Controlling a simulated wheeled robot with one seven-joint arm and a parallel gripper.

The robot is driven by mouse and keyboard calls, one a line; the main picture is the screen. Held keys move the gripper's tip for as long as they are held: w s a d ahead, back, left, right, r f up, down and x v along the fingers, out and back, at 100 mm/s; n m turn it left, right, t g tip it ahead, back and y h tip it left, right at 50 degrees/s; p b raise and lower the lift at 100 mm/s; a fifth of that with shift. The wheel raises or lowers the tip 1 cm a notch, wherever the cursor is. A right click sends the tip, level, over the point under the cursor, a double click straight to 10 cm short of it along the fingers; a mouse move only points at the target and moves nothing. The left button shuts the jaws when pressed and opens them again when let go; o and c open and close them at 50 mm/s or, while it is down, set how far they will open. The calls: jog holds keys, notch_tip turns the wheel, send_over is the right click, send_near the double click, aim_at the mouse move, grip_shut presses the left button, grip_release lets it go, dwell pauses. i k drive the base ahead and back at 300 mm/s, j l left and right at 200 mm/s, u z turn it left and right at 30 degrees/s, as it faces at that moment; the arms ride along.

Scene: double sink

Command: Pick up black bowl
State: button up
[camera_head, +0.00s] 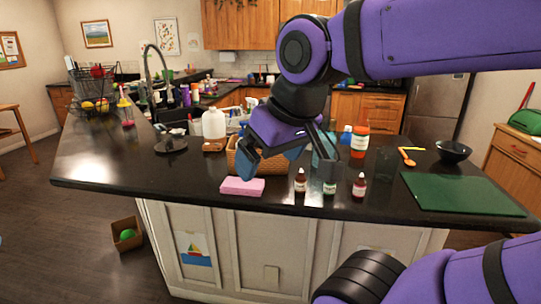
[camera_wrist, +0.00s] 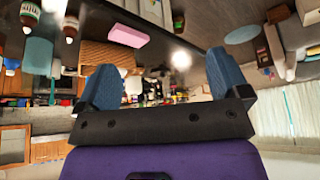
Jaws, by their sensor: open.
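The black bowl (camera_head: 453,151) stands upright on the dark counter at the right, behind the green cutting board, in the head view. I cannot make it out in the wrist view. My gripper (camera_head: 285,167) is in the air over the front middle of the counter, well to the left of the bowl. Its two blue fingers are spread apart. The wrist view also shows my gripper (camera_wrist: 160,85) with nothing between its fingers.
A green board (camera_head: 462,194) lies in front of the bowl. An orange-red bottle (camera_head: 360,140), a wooden spoon (camera_head: 406,157) and several small bottles (camera_head: 359,186) stand or lie left of it. A pink sponge (camera_head: 242,187) and a wicker basket (camera_head: 240,160) are near my gripper.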

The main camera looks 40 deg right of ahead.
aim_at(450, 152)
jog(key=z, duration=2.4)
jog(key=i+l+u, duration=0.15)
jog(key=l, duration=0.2)
jog(key=i+l+u, duration=0.2)
jog(key=l, duration=0.15)
jog(key=i+l+u, duration=0.15)
jog(key=l, duration=0.2)
jog(key=i+l+u, duration=0.15)
jog(key=l, duration=0.25)
